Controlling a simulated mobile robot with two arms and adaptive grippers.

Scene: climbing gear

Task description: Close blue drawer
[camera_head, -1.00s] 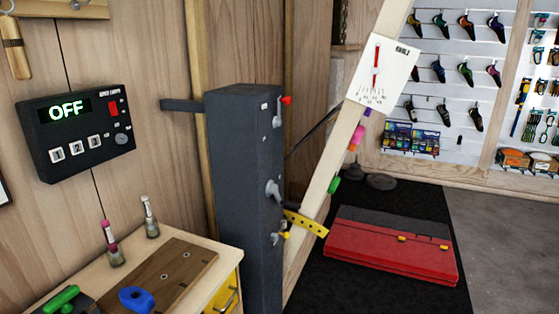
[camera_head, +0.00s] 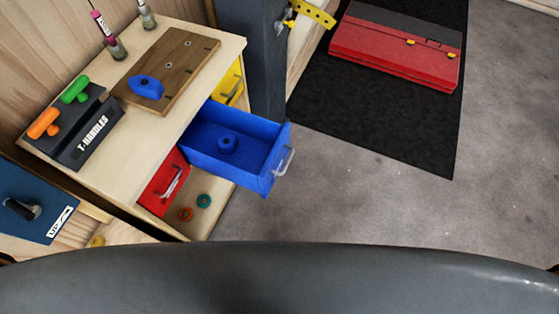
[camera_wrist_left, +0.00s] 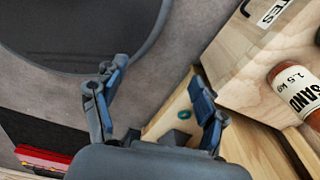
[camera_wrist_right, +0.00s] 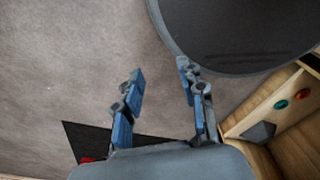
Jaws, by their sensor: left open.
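The blue drawer (camera_head: 222,152) is pulled out from the wooden cabinet (camera_head: 130,150) in the head view. My right gripper (camera_wrist_right: 158,78) is open and empty in the right wrist view, above bare floor. Neither gripper shows in the head view, and neither touches the drawer.
A red drawer (camera_head: 163,186) and a yellow drawer (camera_head: 231,84) flank the blue one. The cabinet top holds a wooden board (camera_head: 175,62) and T-handles (camera_head: 75,90). A dark post (camera_head: 262,60) stands behind.

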